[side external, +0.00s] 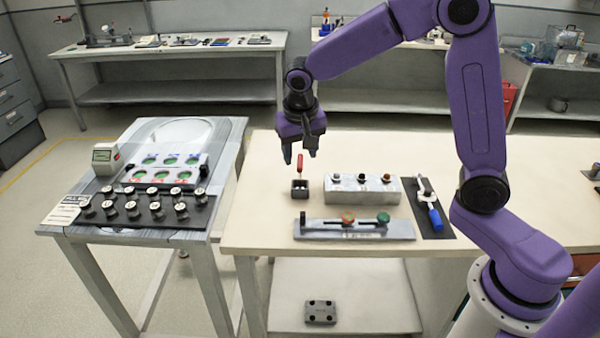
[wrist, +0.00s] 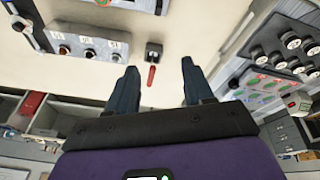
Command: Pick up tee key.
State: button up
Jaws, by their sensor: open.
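The tee key, as far as I can tell, is the slim red-handled tool (side external: 299,163) standing upright in a small dark block (side external: 300,190) on the pale bench. In the wrist view the red handle (wrist: 151,76) shows between the fingers, nearer the left one. My gripper (side external: 300,152) is open and points down, with its fingertips around the height of the handle's top in the side view. I see nothing between the jaws that they grip. The key's lower end is hidden in the block.
A grey block with several knobs (side external: 362,190) stands right of the holder. A rail with red and green knobs (side external: 355,230) lies in front. A blue-handled clamp (side external: 431,208) is further right. A side table (side external: 216,160) with a button panel is left. Bare bench lies behind the holder.

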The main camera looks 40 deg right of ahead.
aim_at(300, 162)
jog(key=w+d+f+m+h, duration=0.2)
jog(key=w+d+m, duration=0.5)
jog(key=w, duration=0.2)
jog(key=x, duration=1.2)
jog(key=shift+w+a, duration=0.1)
jog(key=shift+w, duration=0.05)
jog(key=shift+y, duration=0.3)
jog(key=shift+w+x, duration=0.15)
jog(key=shift+x, duration=1.25)
jog(key=shift+w+x, duration=0.1)
jog(key=shift+x, duration=1.3)
jog(key=shift+r, duration=0.1)
grip_shut()
